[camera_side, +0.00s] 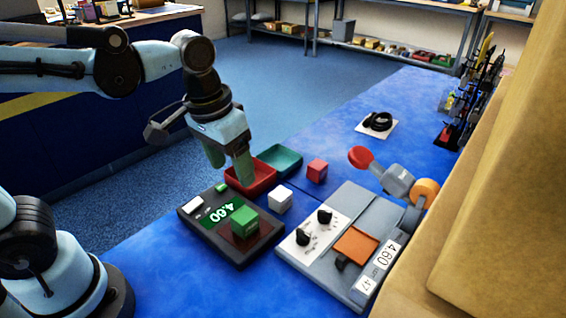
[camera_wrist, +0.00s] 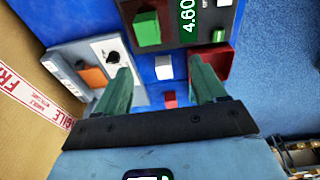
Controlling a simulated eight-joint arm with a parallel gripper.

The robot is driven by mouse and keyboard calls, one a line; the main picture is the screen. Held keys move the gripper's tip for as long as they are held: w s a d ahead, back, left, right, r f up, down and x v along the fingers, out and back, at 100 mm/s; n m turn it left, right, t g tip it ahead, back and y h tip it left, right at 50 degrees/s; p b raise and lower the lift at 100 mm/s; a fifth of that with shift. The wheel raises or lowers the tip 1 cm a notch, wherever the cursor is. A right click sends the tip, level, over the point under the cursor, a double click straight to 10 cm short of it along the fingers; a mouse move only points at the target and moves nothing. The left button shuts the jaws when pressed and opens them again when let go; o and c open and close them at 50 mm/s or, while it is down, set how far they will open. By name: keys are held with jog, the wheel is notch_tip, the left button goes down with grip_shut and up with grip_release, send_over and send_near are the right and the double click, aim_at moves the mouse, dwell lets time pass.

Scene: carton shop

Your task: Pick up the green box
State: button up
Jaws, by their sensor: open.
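The green box (camera_side: 244,220) is a small cube resting on the dark plate of a black scale (camera_side: 207,232) with a green 4.60 display. It also shows in the wrist view (camera_wrist: 147,28), near the top and beyond my fingers. My gripper (camera_side: 230,172) has green fingers pointing down, above and behind the scale in the side view. In the wrist view my gripper (camera_wrist: 160,85) has its two fingers wide apart with nothing held between them. The green box is apart from the fingers.
A white cube (camera_side: 280,199) and a red cube (camera_side: 317,171) stand on the blue table. A red tray (camera_side: 250,180) and a green tray (camera_side: 279,160) lie behind the scale. A grey device with knobs (camera_side: 345,240) stands at right, beside a large carton (camera_side: 510,190).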

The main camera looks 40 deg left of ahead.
aim_at(244, 215)
jog(key=shift+d+f+g, duration=0.35)
jog(key=shift+f, duration=1.6)
jog(key=shift+d+f+g, duration=0.3)
jog(key=shift+d+f, duration=0.05)
jog(key=shift+f, duration=1.6)
jog(key=shift+d+f+g, duration=0.35)
jog(key=shift+f, duration=1.6)
jog(key=shift+c, duration=0.4)
jog(key=c, duration=1.1)
jog(key=shift+o, duration=0.2)
jog(key=shift+r, duration=0.15)
